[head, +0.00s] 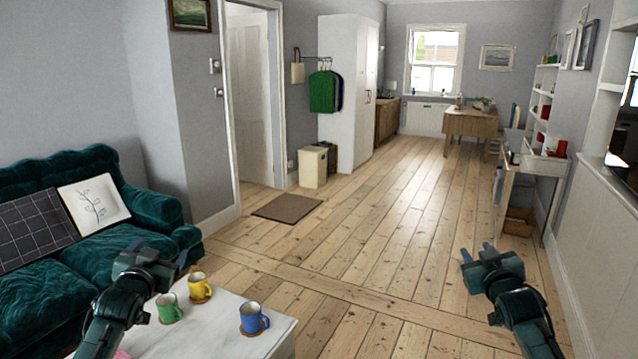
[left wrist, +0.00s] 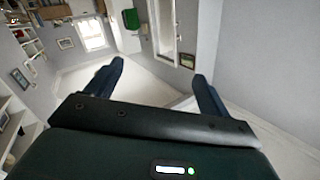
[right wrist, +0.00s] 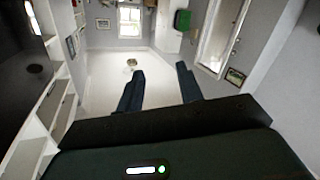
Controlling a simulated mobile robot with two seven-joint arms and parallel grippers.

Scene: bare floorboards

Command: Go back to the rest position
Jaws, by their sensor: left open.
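My left gripper (head: 160,262) is raised at the lower left of the head view, in front of the sofa and the left end of the white table. Its fingers stand apart with nothing between them in the left wrist view (left wrist: 158,88). My right gripper (head: 478,254) is raised at the lower right of the head view, over the floorboards. Its fingers are also apart and empty in the right wrist view (right wrist: 160,88). Neither gripper appears to touch anything.
A white table (head: 225,325) at the lower left bears a green mug (head: 170,308), a yellow mug (head: 199,288) and a blue mug (head: 253,318). A dark green sofa (head: 130,240) stands behind it. Bare floorboards (head: 370,235) lie open ahead. A desk (head: 540,166) lines the right wall.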

